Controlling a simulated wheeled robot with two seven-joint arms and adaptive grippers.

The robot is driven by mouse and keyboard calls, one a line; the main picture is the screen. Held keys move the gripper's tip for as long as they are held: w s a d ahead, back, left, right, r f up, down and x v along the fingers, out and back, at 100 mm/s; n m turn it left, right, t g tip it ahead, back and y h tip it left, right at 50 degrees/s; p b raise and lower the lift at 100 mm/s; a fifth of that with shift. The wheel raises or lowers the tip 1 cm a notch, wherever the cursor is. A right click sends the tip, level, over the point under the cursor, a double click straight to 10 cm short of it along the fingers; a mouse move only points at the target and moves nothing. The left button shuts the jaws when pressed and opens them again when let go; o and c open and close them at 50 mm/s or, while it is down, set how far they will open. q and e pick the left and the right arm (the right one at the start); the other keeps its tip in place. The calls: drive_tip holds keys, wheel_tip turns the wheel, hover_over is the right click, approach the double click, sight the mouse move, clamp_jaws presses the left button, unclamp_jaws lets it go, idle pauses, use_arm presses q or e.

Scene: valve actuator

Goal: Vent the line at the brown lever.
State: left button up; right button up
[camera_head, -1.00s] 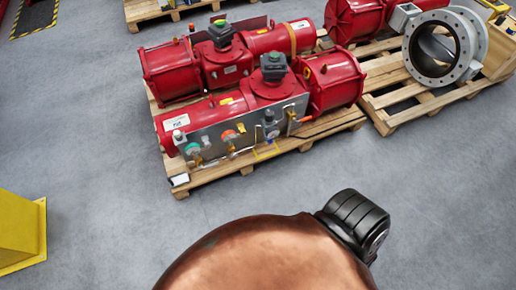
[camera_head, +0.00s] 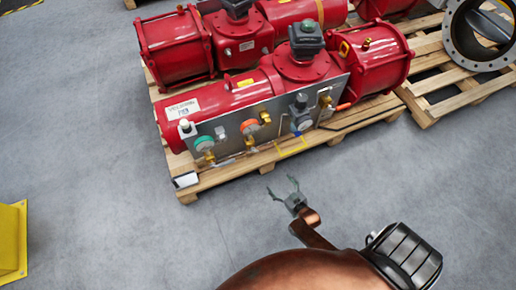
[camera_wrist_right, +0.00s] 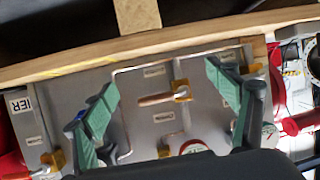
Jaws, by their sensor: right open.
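The brown lever (camera_wrist_right: 155,99) shows in the right wrist view on a brass valve (camera_wrist_right: 181,90), on the grey metal panel of the red actuator. It lies between my two green fingers in the picture, and neither finger touches it. In the head view the brass valve (camera_head: 250,143) is small, low on the panel (camera_head: 232,130), and the lever is hard to make out. My right gripper (camera_head: 281,186) is open and empty, in front of the pallet and apart from the panel. It also shows in the right wrist view (camera_wrist_right: 161,78). My left gripper is out of view.
The wooden pallet (camera_head: 230,178) juts out below. A yellow stand (camera_head: 10,240) is at left. The grey floor in front is clear.

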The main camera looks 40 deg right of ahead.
drive_tip(key=w+d+m+t+h+b, duration=0.1)
drive_tip(key=w+d+t+b, duration=0.1)
drive_tip(key=w+b, duration=0.3)
drive_tip(key=m+t+h+b, duration=0.1)
drive_tip(key=t+h+b, duration=0.1)
approach(267, 149)
drive_tip(key=w+f, duration=0.1)
drive_tip(key=w, duration=0.2)
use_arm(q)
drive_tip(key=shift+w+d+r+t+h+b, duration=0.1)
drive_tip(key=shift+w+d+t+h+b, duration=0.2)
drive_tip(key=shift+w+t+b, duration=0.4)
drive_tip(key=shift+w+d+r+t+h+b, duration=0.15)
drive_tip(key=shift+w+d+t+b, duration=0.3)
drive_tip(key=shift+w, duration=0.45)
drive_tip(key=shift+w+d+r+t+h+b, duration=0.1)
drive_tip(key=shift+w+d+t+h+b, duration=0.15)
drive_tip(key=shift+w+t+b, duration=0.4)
use_arm(e)
drive_tip(key=shift+d+x, duration=0.2)
drive_tip(key=shift+x, duration=1.6)
drive_tip(key=shift+d+x, duration=0.25)
drive_tip(key=shift+x, duration=1.55)
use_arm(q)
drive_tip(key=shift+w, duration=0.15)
use_arm(e)
drive_tip(key=shift+s+f, duration=0.1)
drive_tip(key=shift+c, duration=0.2)
